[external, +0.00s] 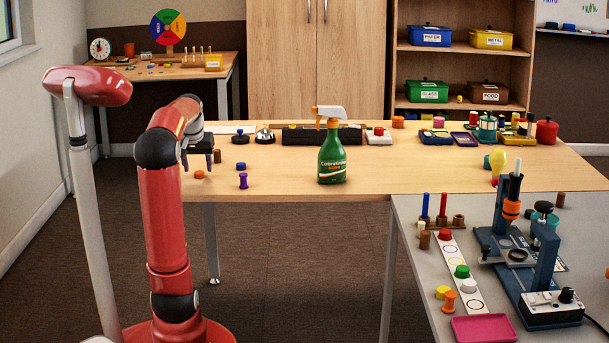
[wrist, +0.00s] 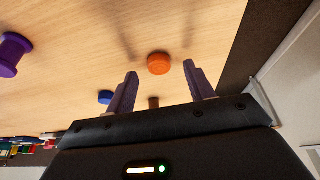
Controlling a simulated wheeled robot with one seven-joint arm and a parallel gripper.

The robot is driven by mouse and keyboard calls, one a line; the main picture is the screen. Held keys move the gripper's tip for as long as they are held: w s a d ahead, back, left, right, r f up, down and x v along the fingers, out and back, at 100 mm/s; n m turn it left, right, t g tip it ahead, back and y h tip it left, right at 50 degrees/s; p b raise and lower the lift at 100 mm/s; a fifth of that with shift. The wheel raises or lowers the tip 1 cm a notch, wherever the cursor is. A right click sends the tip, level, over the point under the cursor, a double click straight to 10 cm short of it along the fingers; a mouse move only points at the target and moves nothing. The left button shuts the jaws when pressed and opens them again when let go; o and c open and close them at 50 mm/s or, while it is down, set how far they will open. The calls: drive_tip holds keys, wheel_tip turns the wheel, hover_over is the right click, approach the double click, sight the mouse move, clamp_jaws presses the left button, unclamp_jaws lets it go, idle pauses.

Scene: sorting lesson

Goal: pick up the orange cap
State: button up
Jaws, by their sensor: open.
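The orange cap (wrist: 159,63) is a round disc lying on the wooden table. In the wrist view it shows just beyond my fingertips, roughly centred between them. In the external view the small orange cap (external: 199,174) lies near the table's front left edge. My gripper (wrist: 160,80) is open and empty, with its two purplish fingers spread apart. In the external view my gripper (external: 200,160) hangs above the table at the left, close to the cap. The fingers do not visibly touch the cap.
A purple spool (external: 243,181) stands right of the cap, and it also shows in the wrist view (wrist: 12,53). A blue cap (external: 241,166) and a brown cylinder (external: 217,156) lie nearby. A green spray bottle (external: 332,150) stands farther right. The wooden table (external: 285,185) is bare between.

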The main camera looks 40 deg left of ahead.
drive_tip(key=shift+x, duration=0.8)
drive_tip(key=shift+c, duration=0.4)
drive_tip(key=c, duration=1)
